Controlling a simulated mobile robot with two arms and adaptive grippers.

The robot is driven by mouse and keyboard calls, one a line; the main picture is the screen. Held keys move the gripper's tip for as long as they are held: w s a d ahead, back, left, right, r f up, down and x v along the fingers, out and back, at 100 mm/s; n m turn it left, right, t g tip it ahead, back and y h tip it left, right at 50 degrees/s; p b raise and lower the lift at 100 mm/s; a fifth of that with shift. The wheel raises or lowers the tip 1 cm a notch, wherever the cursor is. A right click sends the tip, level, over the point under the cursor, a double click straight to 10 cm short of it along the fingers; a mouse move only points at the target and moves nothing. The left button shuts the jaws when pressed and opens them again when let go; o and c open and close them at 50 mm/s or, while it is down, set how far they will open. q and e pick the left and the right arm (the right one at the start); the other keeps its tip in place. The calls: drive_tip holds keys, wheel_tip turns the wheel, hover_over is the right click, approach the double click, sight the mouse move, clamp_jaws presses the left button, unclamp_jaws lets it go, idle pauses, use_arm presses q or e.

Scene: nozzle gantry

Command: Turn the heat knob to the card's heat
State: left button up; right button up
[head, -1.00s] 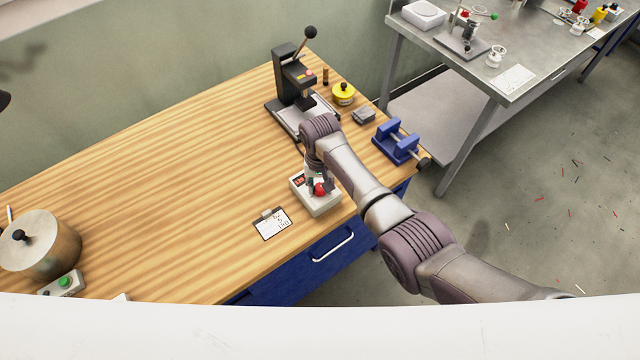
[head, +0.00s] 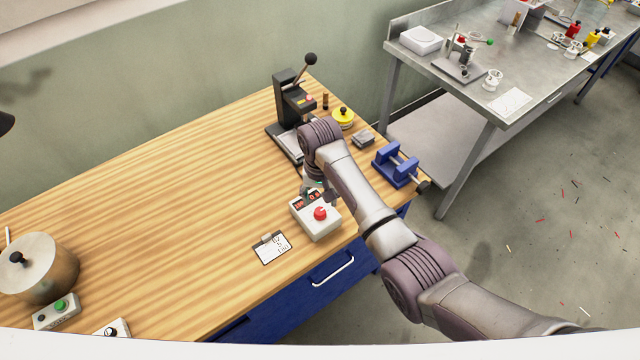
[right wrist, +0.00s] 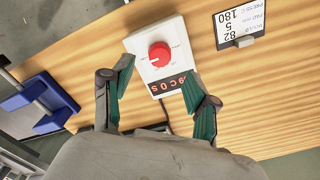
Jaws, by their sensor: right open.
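The heat control is a white box (head: 327,228) with a red knob (head: 320,213) and a dark display (head: 307,199) with red characters, near the bench's front right edge. In the right wrist view, the red knob (right wrist: 159,54) and the lit display (right wrist: 168,84) appear upside down; I cannot read the display surely. My right gripper (right wrist: 157,75) is open, its green-padded fingers apart and empty, set back from the knob. It also shows behind the knob in the head view (head: 315,187). The card (head: 271,248) lies left of the box; its right wrist image (right wrist: 240,22) shows 180, 5 and 82.
A black lever press (head: 290,105) stands behind my right arm. A blue vise (head: 397,166) is at the bench's right end, near a yellow-topped container (head: 343,117). A metal pot (head: 40,266) and a green-button box (head: 57,311) are at left. The bench middle is clear.

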sight(320, 211)
wheel_tip(320, 211, up, 6)
drive_tip(key=shift+r, duration=0.15)
idle(0.6)
